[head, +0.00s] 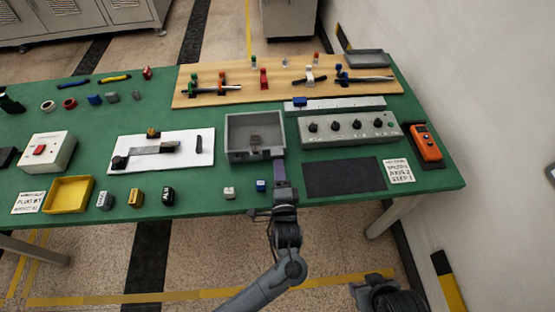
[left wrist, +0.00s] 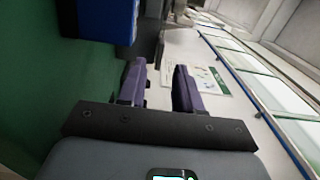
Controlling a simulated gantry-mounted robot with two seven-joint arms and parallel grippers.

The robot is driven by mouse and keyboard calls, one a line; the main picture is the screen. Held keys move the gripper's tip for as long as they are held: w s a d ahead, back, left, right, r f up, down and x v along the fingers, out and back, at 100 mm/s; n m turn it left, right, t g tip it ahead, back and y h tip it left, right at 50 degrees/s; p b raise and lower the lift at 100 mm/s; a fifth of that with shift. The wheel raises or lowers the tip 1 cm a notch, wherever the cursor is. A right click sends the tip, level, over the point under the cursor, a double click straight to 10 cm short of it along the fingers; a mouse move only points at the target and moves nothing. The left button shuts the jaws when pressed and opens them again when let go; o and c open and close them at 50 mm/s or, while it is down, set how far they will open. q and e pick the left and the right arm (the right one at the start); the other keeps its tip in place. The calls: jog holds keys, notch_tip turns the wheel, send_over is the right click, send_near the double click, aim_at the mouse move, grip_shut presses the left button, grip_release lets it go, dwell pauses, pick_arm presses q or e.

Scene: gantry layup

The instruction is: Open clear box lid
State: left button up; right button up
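The box (head: 232,153) is a grey, open-looking tray shape at the middle of the green table, with a darker patch inside. I cannot make out a clear lid on it. My left gripper (head: 280,170) reaches up from the front edge to the box's front right corner; I cannot tell whether it touches. In the left wrist view its two purple fingers (left wrist: 160,85) stand apart with a gap and nothing clearly between them. Part of my right arm shows at the bottom right of the head view; its fingers cannot be made out.
A blue block (head: 261,186) lies just left of my left gripper and also shows in the left wrist view (left wrist: 105,18). A white block (head: 229,192) lies beside it. A grey knob panel (head: 350,128) and a dark mat (head: 344,177) are to the right. A white board (head: 190,155) is left.

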pick_arm(q)
jog(key=shift+w+a+b, duration=0.15)
jog(key=shift+w+b, duration=0.1)
jog(key=shift+w, duration=0.95)
jog(key=shift+w+a+b, duration=0.1)
jog(key=shift+w+b, duration=0.15)
jog(key=shift+w, duration=0.95)
grip_shut()
